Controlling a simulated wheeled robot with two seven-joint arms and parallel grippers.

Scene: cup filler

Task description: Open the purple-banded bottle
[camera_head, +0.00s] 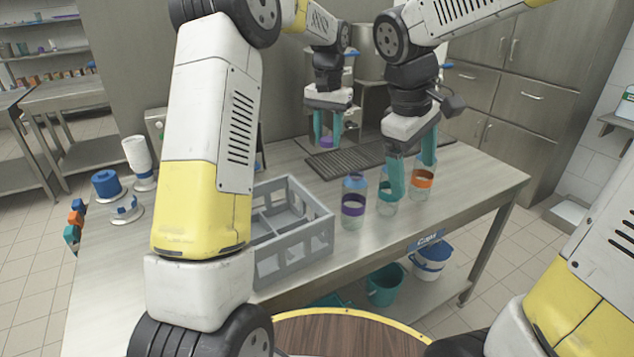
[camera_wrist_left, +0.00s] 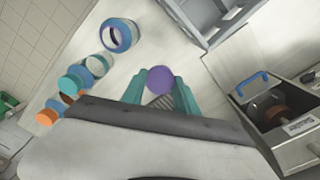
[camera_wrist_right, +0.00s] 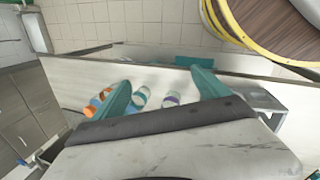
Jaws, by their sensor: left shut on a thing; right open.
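The purple-banded bottle (camera_head: 353,211) stands upright on the table, in front of the drain grille. It also shows in the right wrist view (camera_wrist_right: 171,99). My left gripper (camera_head: 327,137) is shut on a purple cap (camera_wrist_left: 160,80) and holds it behind the bottle, apart from it. My right gripper (camera_head: 412,170) is open around no visible object, with its fingers by the teal-banded bottle (camera_head: 387,207) and the orange-banded bottle (camera_head: 422,181). One finger hides part of the teal-banded bottle.
A grey divided crate (camera_head: 290,262) stands left of the bottles, partly hidden by my left arm. A drain grille (camera_head: 345,163) lies behind them. Blue-and-white ring-like fixtures (camera_head: 107,184) stand at the far left. The table's front edge is close to the bottles.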

